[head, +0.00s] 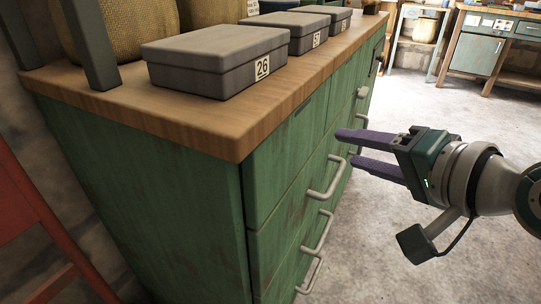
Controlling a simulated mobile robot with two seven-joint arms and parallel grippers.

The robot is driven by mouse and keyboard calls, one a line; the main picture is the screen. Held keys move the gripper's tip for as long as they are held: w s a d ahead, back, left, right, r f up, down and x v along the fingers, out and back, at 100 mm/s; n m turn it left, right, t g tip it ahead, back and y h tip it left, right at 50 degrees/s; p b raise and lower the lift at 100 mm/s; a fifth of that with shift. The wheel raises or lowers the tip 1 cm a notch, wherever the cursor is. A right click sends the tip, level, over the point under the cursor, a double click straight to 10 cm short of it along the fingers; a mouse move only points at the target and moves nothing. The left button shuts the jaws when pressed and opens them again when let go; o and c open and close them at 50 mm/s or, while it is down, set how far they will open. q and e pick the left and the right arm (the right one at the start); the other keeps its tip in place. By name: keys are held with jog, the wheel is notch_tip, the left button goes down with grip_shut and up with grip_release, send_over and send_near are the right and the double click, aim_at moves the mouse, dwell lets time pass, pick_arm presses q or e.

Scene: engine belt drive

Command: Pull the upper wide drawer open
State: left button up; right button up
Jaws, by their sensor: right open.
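The green cabinet (150,180) stands at the left and middle, with worn drawer fronts along its right side. The upper drawer front (275,168) at the near end looks closed, flush with the front below it. A pale bar handle (327,181) sticks out there; which front it is fixed to is hard to tell at this slant. My right gripper (349,149) comes in from the right. Its two purple fingers are apart and empty, with their tips beside the far upper end of this handle. I cannot tell if they touch it. My left gripper is not in view.
Lower bar handles (319,236) stick out below. On the wooden top (215,125) stand grey boxes, the nearest labelled 26 (205,62), and woven sacks. A red frame (25,220) is at the left. The concrete floor (430,110) to the right is open; benches stand behind.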

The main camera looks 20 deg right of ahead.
aim_at(338, 175)
jog(key=w+d+f+m+t+h+b, duration=0.1)
jog(key=w+d+f+m+b, duration=0.15)
jog(key=f+b, duration=0.55)
jog(key=w+d+f+m+t+h+b, duration=0.15)
jog(key=d+f+m+b, duration=0.25)
jog(key=f+b, duration=0.4)
jog(key=shift+n, duration=0.25)
jog(key=w+b, duration=0.1)
jog(key=w, duration=0.1)
jog(key=w+f+b, duration=0.1)
jog(key=w+b, duration=0.1)
jog(key=w, duration=0.1)
jog(key=w+d+b, duration=0.1)
jog(key=w, duration=0.2)
jog(key=shift+f, duration=0.25)
jog(key=shift+w+d+r+b, duration=0.1)
jog(key=shift+w+b, duration=0.25)
grip_shut()
